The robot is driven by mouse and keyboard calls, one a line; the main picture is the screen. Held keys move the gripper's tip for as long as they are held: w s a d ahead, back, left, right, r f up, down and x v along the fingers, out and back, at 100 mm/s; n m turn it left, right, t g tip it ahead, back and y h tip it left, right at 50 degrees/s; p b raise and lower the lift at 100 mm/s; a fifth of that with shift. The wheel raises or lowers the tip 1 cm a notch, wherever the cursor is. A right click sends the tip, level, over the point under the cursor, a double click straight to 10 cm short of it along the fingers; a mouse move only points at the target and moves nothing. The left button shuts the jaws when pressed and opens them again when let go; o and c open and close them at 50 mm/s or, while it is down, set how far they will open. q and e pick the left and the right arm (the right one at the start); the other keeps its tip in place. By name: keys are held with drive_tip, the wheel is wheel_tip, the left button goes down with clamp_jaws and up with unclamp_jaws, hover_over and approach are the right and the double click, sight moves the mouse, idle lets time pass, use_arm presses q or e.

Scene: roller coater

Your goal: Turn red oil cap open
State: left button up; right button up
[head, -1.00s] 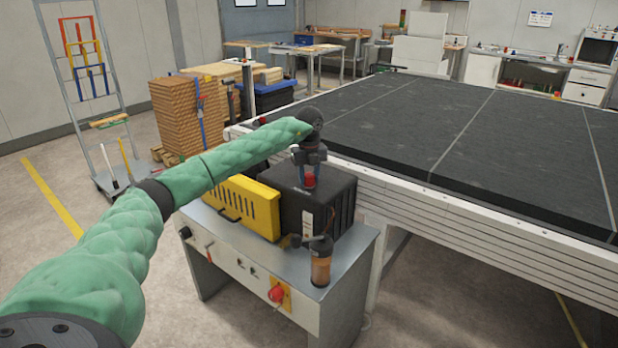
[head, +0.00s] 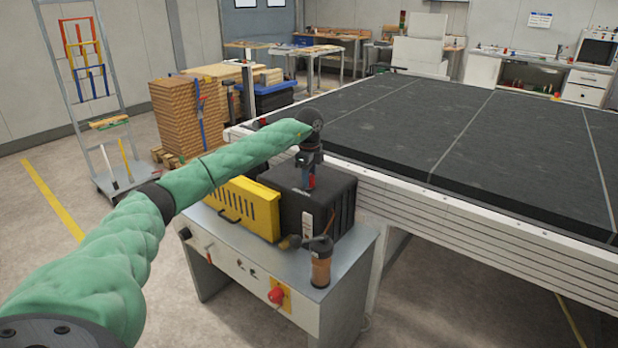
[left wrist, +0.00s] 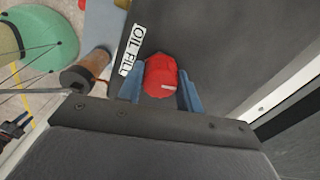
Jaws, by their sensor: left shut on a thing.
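The red oil cap (left wrist: 161,76) sits on the dark pump housing (head: 330,208), beside a white label reading OIL FILL (left wrist: 132,50). My left gripper (head: 308,178) points down over the housing. In the left wrist view its two blue fingers (left wrist: 160,92) stand on either side of the cap, shut on it. In the head view the cap is mostly hidden by the fingers; only a bit of red shows. My right gripper is in neither view.
A yellow vented box (head: 240,208) is left of the housing on the grey cabinet (head: 350,268). A brown cylinder (head: 321,265) stands in front, and a red knob (head: 277,296) is on the cabinet front. The large black-topped table (head: 450,140) lies behind to the right.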

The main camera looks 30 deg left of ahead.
use_arm(q)
drive_tip(key=shift+a+r+n, duration=0.1)
drive_tip(key=shift+r+n, duration=0.1)
drive_tip(key=shift+n, duration=0.2)
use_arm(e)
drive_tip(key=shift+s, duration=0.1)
use_arm(q)
drive_tip(key=o, duration=0.9)
drive_tip(key=shift+o, duration=0.4)
drive_tip(key=shift+f, duration=0.1)
wheel_tip(320, 180, up, 6)
drive_tip(key=shift+r+b, duration=0.2)
drive_tip(key=shift+b, duration=0.7)
drive_tip(key=shift+r, duration=0.7)
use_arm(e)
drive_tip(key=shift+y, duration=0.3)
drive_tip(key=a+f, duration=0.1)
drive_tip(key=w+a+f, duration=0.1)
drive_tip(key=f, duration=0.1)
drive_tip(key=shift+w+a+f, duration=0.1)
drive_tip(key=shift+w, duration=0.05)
